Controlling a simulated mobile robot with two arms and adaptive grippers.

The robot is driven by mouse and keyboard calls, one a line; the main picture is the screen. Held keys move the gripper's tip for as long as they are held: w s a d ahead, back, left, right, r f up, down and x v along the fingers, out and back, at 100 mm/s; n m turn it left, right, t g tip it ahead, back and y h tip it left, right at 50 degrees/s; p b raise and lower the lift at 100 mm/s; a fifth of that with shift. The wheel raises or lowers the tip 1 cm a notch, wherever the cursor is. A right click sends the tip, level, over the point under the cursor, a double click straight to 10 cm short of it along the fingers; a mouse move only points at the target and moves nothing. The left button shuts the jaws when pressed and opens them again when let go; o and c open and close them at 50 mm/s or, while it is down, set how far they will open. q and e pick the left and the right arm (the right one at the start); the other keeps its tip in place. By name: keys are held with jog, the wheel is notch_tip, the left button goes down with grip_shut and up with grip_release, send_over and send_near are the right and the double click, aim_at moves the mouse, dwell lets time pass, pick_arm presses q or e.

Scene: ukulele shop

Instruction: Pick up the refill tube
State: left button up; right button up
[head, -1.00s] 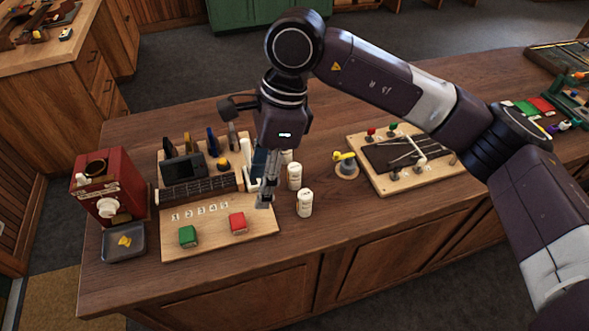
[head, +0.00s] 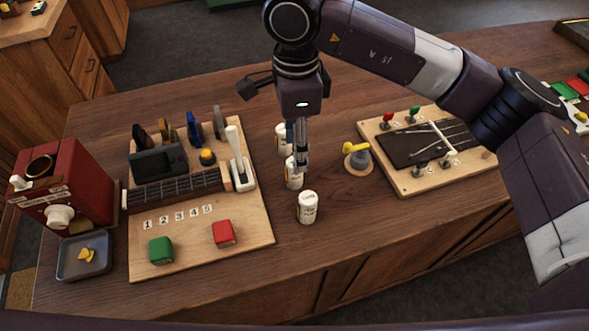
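Three white tubes with pale labels and caps stand upright in a row on the wooden counter: a back tube (head: 282,142), a middle tube (head: 292,181) and a front tube (head: 307,209). Which one is the refill tube I cannot tell, as the labels are too small to read. My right gripper (head: 298,168) points down at the middle tube, and its fingers cover part of that tube. Whether they touch it or are closed around it cannot be made out. The front tube stands clear of the fingers. My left gripper is out of view.
Left of the tubes is a wooden board (head: 200,258) with a fretboard, a white lever (head: 240,165) and green and red buttons. A red machine (head: 72,185) and a grey tray (head: 68,268) stand further left. A yellow-topped peg (head: 357,155) and another board (head: 398,185) are to the right.

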aim_at(294, 182)
jog(key=shift+s+f+p, duration=0.3)
jog(key=shift+f+p, duration=0.2)
jog(key=shift+f, duration=0.2)
notch_tip(294, 182, down, 4)
jog(key=shift+a+f+p, duration=0.1)
jog(key=shift+f+p, duration=0.15)
jog(key=shift+p, duration=0.9)
jog(key=shift+f, duration=0.2)
jog(key=c, duration=1.2)
